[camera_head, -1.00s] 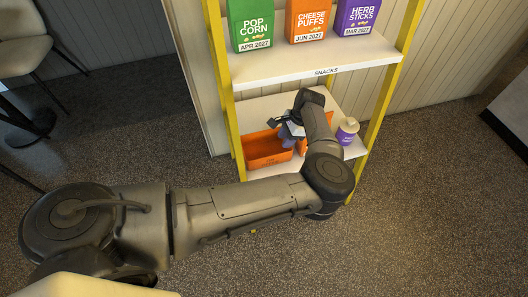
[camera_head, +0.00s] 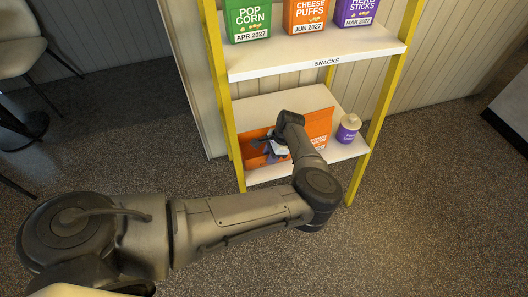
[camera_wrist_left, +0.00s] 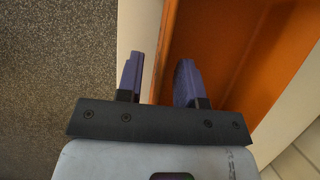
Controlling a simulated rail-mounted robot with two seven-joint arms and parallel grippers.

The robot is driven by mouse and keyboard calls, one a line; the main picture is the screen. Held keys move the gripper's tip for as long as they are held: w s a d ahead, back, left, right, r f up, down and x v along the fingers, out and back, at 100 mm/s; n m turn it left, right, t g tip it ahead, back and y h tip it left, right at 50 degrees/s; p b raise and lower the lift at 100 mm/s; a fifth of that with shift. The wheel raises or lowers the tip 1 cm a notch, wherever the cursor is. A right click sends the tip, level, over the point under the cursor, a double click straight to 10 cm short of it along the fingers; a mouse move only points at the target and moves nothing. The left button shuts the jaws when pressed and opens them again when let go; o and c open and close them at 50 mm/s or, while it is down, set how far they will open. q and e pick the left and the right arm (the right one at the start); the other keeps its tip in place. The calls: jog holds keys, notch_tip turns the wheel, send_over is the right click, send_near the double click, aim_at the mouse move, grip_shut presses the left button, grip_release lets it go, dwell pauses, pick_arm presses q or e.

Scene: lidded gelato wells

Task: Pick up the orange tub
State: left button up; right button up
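The orange tub (camera_head: 256,146) is on the lower shelf of the yellow-framed rack, at its left side. My left gripper (camera_head: 275,150) is at the tub, and my arm hides part of it. In the left wrist view, the orange tub (camera_wrist_left: 222,45) is open, with its inside visible on the right. My left gripper (camera_wrist_left: 157,85) has its two purple fingers apart there. The near tub wall runs between them, one finger outside and one inside, with a visible gap. My right gripper is not in view.
An orange surface with white lettering (camera_head: 319,126) shows right of my forearm; its link to the tub is unclear. A purple jar with a pale lid (camera_head: 347,132) stands at the shelf's right. The snacks shelf (camera_head: 262,63) above holds several boxes.

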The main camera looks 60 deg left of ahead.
pick_arm(q)
jog(key=shift+s+f, duration=0.35)
jog(key=shift+f, duration=0.25)
jog(key=shift+w, duration=0.1)
jog(key=shift+c, duration=0.8)
grip_shut()
jog(key=shift+r, duration=0.1)
